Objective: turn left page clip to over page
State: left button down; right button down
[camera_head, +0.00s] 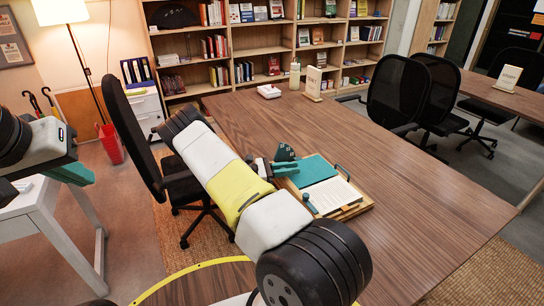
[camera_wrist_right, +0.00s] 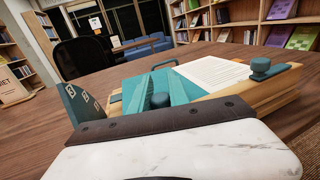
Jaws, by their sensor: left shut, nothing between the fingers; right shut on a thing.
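The book stand (camera_head: 355,207) is a wooden tray on the table, holding a teal left page (camera_head: 318,170) and a white printed right page (camera_head: 335,196). It also shows in the wrist view (camera_wrist_right: 235,98). My right gripper (camera_head: 278,170) reaches the stand's left side. In the wrist view its teal fingers (camera_wrist_right: 163,90) are shut around the round knob of the left page clip (camera_wrist_right: 160,101); the clip's bar is mostly hidden. The right page clip (camera_head: 309,201) has a similar knob (camera_wrist_right: 261,66). My left gripper (camera_head: 78,173) is shut and empty at the left edge.
A dark teal block with white marks (camera_head: 285,152) stands beside the stand's left side, close to my right gripper. A black chair (camera_head: 180,180) stands at the table's left edge. The table (camera_head: 420,190) is clear right of the stand. A white side table (camera_head: 45,215) is at left.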

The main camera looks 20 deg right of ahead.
jog(key=m+g+y, duration=0.1)
jog(key=m+g, duration=0.1)
jog(key=m+g+y, duration=0.1)
jog(key=g, duration=0.2)
jog(key=s+m+g+y, duration=0.1)
jog(key=m+g, duration=0.1)
jog(key=shift+s+a+m+g+y, duration=0.1)
jog(key=shift+a+m+g+y, duration=0.2)
jog(key=shift+y, duration=0.1)
jog(key=c, duration=1.3)
grip_release()
jog(key=shift+o, duration=0.2)
